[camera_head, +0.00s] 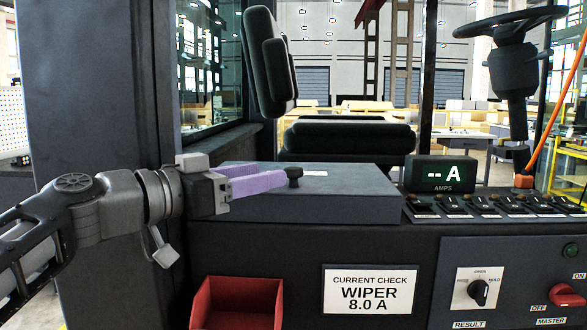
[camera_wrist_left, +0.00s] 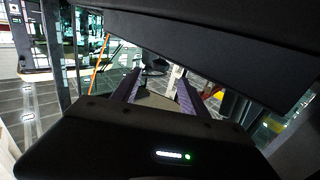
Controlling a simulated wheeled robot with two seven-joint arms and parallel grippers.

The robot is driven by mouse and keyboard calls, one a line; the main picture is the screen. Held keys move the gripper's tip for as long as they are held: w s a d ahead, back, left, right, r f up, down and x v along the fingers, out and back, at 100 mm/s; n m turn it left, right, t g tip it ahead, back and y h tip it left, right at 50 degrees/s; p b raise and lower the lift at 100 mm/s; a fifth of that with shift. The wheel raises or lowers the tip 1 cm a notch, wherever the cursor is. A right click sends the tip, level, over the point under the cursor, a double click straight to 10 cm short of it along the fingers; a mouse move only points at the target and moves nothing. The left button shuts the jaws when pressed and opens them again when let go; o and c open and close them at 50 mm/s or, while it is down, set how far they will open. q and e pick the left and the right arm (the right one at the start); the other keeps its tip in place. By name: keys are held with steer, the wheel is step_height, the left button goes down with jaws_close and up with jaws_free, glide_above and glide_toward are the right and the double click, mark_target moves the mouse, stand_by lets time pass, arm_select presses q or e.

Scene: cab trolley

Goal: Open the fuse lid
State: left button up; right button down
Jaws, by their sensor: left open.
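The fuse lid (camera_head: 345,196) is a dark flat cover lying level on the console in the head view, with a white label strip on top. A small black knob (camera_head: 294,176) stands up from it. My left gripper (camera_head: 275,176), with purple fingers, reaches in from the left just above the lid. Its fingers are apart, with their tips at the knob; I cannot tell whether they touch it. The fingers also show in the left wrist view (camera_wrist_left: 158,88), spread apart under a large dark surface. My right gripper is not in view.
A red bin (camera_head: 237,304) sits below the lid. A sign (camera_head: 370,291) reads "WIPER 8.0 A". An amps display (camera_head: 445,175) and a row of switches (camera_head: 490,207) lie to the right. A dark pillar (camera_head: 95,120) rises behind my left arm.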

mark_target(293, 168)
arm_select(q)
steer(key=p+x, duration=0.2)
steer(key=x, duration=0.5)
steer(key=shift+w+d+p, duration=0.3)
steer(key=shift+p, duration=0.05)
steer(key=shift+c, duration=0.5)
jaws_close()
stand_by(0.6)
